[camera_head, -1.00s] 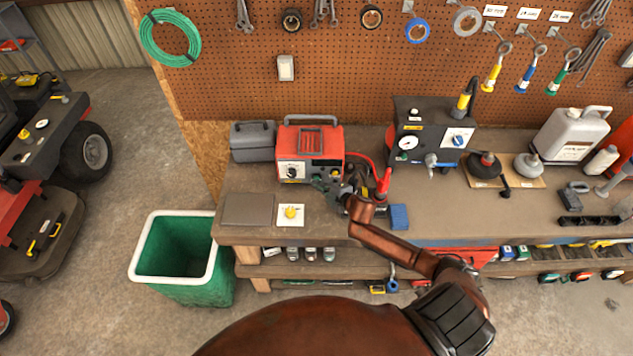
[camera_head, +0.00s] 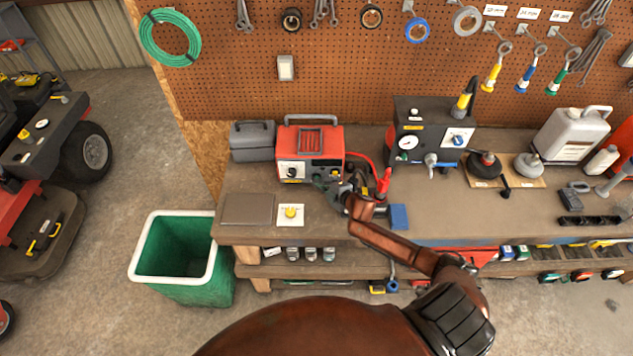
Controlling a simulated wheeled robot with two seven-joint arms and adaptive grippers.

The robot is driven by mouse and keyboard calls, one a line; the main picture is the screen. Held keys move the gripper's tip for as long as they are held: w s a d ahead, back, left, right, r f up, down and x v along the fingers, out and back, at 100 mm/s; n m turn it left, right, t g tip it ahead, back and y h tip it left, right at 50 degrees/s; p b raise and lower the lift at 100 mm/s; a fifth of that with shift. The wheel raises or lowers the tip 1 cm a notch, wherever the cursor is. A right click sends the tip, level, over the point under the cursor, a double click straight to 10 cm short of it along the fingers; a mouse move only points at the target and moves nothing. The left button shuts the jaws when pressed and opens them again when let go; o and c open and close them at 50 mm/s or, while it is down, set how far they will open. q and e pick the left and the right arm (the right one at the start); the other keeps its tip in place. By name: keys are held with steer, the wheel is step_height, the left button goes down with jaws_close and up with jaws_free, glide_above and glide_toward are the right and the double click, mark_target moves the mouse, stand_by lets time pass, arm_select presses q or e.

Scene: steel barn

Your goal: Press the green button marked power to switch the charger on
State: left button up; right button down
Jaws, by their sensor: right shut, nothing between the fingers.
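The red charger (camera_head: 323,141) with a grey handle stands on the workbench, its front panel facing me. A white dial plate with a black knob (camera_head: 291,172) is on the left of that front. My right gripper (camera_head: 322,181) is shut and empty, with its tips close to the lower right of the charger's front. I cannot tell whether the tips touch the panel. The green power button cannot be made out; the gripper covers that part of the front. My left gripper is not in view.
Red cable clamps (camera_head: 383,183) and a blue block (camera_head: 399,216) are beside my right wrist. A grey case (camera_head: 252,141) stands left of the charger. A yellow knob on a white card (camera_head: 290,213) and a flat brown pad (camera_head: 248,209) lie in front.

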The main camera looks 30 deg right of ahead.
stand_by(0.4)
steer(key=shift+s+a+p, duration=0.4)
steer(key=shift+s+p, duration=0.05)
steer(key=shift+s, duration=0.25)
steer(key=shift+s, duration=0.1)
steer(key=shift+s+a+p, duration=0.6)
steer(key=shift+s+a, duration=0.05)
steer(key=shift+s, duration=0.3)
steer(key=shift+s+a+p, duration=0.3)
steer(key=shift+s+a, duration=0.15)
steer(key=shift+s, duration=0.3)
steer(key=shift+s+a+p, duration=0.3)
steer(key=shift+s+a, duration=0.15)
steer(key=shift+s, duration=0.35)
